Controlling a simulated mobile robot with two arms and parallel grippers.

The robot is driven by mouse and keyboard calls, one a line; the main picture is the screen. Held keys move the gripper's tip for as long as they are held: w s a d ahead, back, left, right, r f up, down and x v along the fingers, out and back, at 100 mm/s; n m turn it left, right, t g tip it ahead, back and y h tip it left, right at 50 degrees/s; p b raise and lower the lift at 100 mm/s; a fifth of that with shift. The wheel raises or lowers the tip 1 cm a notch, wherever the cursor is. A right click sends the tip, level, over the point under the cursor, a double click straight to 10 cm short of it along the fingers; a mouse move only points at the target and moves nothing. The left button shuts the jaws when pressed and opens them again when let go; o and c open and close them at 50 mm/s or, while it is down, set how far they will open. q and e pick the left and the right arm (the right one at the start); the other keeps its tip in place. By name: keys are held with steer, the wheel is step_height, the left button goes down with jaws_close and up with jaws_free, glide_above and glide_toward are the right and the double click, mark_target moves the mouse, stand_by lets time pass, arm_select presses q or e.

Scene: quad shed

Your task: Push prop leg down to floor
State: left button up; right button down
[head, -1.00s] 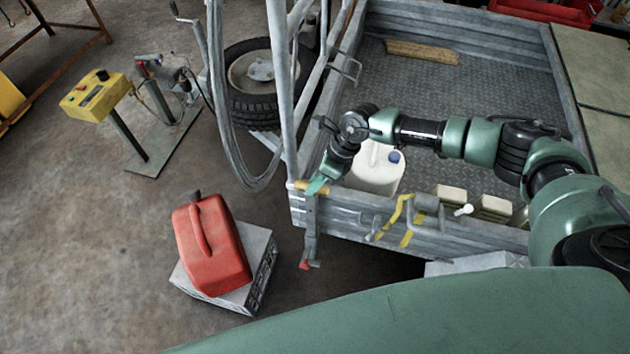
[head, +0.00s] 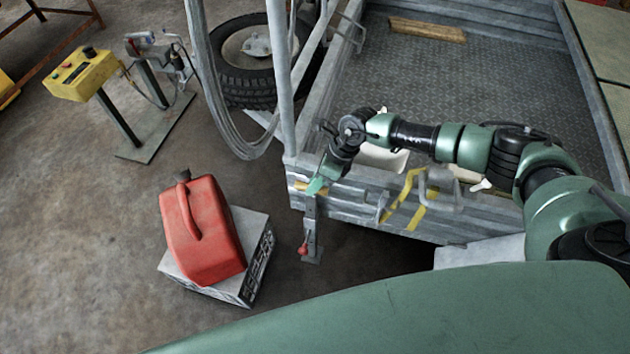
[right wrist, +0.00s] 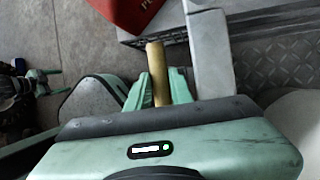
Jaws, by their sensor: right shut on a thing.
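The prop leg (head: 310,228) stands upright at the trailer's near left corner, with a red-knobbed lever (head: 303,249) low on it. Its foot is close to the floor; I cannot tell whether it touches. A yellowish grip (head: 300,185) is at its top. My right gripper (head: 317,186) is shut on this grip. In the right wrist view, the tan grip (right wrist: 157,72) sits between the two green fingers (right wrist: 157,90). The left gripper is not in the head view.
A red fuel can (head: 205,230) rests on a grey block (head: 246,285) left of the leg. The trailer's side (head: 375,205) is right of it; a wheel (head: 252,60) is behind. Bare floor lies left. A yellow control box (head: 82,75) stands farther back.

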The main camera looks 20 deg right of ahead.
steer(key=shift+r, duration=0.1)
steer(key=c, duration=1.3)
jaws_free()
steer(key=shift+o, duration=0.2)
